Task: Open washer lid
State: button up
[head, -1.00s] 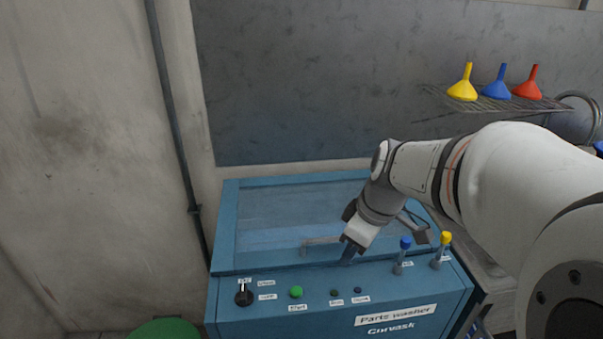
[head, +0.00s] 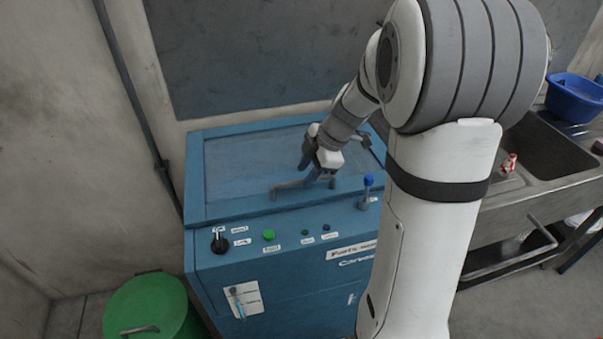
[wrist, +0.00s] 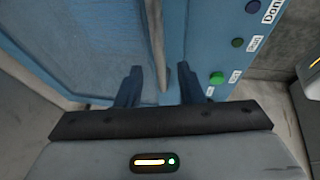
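The blue parts washer has its lid (head: 222,208) down, with a large clear pane framed in blue. A grey bar handle (head: 287,186) runs along the front part of the lid. My gripper (head: 320,182) is at the right part of this handle, fingers pointing down toward the lid. In the wrist view the two dark blue fingers of my gripper (wrist: 159,88) are apart, and the grey handle (wrist: 156,45) runs between them. Neither finger clearly touches it. The handle's right end is partly hidden by my gripper.
The front panel has a black knob (head: 220,244) and a green button (head: 268,235). A blue-topped valve (head: 368,181) stands right of my gripper. A green bin (head: 150,305) is at lower left. A sink (head: 545,150) with a blue basin (head: 575,98) is at right.

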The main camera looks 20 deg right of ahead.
jog(key=shift+x, duration=1)
jog(key=shift+c, duration=0.2)
grip_shut()
